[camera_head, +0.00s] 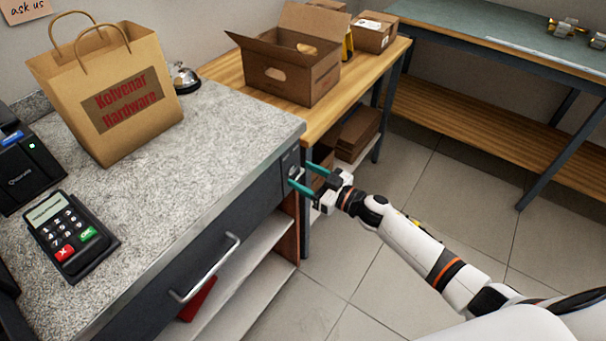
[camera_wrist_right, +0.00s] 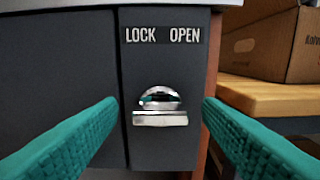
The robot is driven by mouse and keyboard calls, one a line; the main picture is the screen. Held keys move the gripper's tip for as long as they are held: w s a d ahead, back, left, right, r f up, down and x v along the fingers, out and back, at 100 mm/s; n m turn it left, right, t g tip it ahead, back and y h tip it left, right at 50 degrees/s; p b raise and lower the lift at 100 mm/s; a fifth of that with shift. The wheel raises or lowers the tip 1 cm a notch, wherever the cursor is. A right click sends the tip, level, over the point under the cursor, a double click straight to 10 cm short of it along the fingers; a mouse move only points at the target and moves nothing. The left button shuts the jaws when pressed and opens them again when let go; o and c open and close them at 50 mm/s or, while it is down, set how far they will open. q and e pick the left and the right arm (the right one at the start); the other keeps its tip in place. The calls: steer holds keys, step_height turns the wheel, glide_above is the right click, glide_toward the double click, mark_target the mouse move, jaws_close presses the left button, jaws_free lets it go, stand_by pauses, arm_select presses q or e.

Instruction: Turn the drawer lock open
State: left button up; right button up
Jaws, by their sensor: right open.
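The drawer lock (camera_wrist_right: 160,107) is a shiny metal knob with a flat horizontal bar, on a dark panel at the counter's right end. A label reading LOCK and OPEN (camera_wrist_right: 163,35) sits above it. In the head view the lock panel (camera_head: 290,163) shows at the counter corner, partly behind the fingers. My right gripper (camera_head: 309,180) is open, its teal fingers pointing at the panel. In the right wrist view the fingers (camera_wrist_right: 160,135) stand left and right of the lock, apart from it. The drawer (camera_head: 200,275) is closed, with a metal bar handle (camera_head: 206,268). My left gripper is out of view.
The speckled counter (camera_head: 225,130) carries a paper bag (camera_head: 115,95), a card terminal (camera_head: 70,235) and a bell (camera_head: 184,78). A wooden table (camera_head: 345,105) with an open carton (camera_head: 290,75) stands behind the lock end. The tiled floor (camera_head: 340,270) is clear.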

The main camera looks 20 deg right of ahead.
steer(key=shift+w+a, duration=0.3)
steer(key=shift+w, duration=0.15)
steer(key=c, duration=1)
